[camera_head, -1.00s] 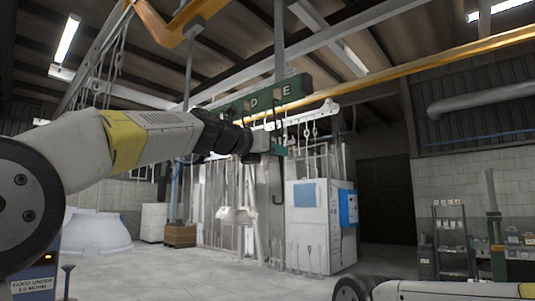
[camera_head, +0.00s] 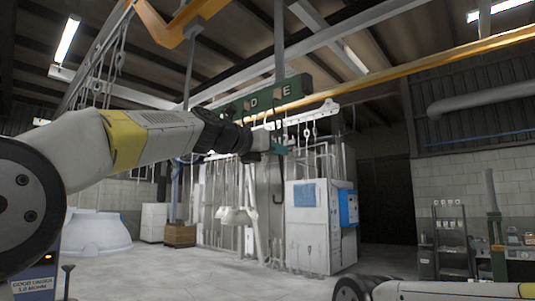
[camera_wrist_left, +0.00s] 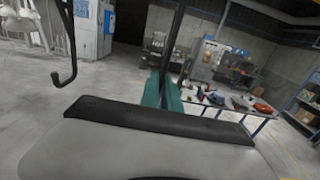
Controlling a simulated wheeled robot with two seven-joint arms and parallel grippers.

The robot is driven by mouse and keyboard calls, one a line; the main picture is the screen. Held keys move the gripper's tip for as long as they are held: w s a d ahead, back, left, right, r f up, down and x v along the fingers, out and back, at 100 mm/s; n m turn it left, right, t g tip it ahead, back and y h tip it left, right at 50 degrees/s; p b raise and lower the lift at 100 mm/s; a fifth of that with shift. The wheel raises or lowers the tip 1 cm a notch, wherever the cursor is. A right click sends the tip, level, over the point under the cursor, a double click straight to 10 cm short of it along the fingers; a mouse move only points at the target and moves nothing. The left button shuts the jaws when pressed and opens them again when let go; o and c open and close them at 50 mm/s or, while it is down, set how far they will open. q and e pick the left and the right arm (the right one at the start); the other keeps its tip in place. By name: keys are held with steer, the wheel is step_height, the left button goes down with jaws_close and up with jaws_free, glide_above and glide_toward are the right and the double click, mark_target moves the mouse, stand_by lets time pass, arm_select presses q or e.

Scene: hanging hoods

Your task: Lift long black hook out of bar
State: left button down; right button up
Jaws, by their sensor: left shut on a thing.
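My left gripper (camera_head: 281,149) has teal fingers and is raised just below the white bar (camera_head: 318,111) that runs under the green beam. In the left wrist view the fingers (camera_wrist_left: 162,90) are shut on a long black rod (camera_wrist_left: 180,35), the long black hook's shank, which rises out of the top of the picture. The hook's upper end is small and dark in the head view, so I cannot tell whether it touches the bar. A black J-shaped hook end (camera_wrist_left: 66,76) hangs at the left of the wrist view, apart from the fingers. My right gripper is out of view.
The green beam (camera_head: 252,102) carries letters. Other small hooks hang along the bar. White hanging hoods (camera_head: 236,215) and a white cabinet (camera_head: 308,220) stand beyond my gripper. A cluttered workbench (camera_wrist_left: 240,105) is at the right. The floor between is clear.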

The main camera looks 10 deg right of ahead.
arm_select(q)
steer(key=shift+r, duration=1.25)
steer(key=shift+s+a, duration=0.1)
steer(key=shift+v, duration=1.7)
steer(key=v, duration=1)
steer(key=shift+r, duration=0.2)
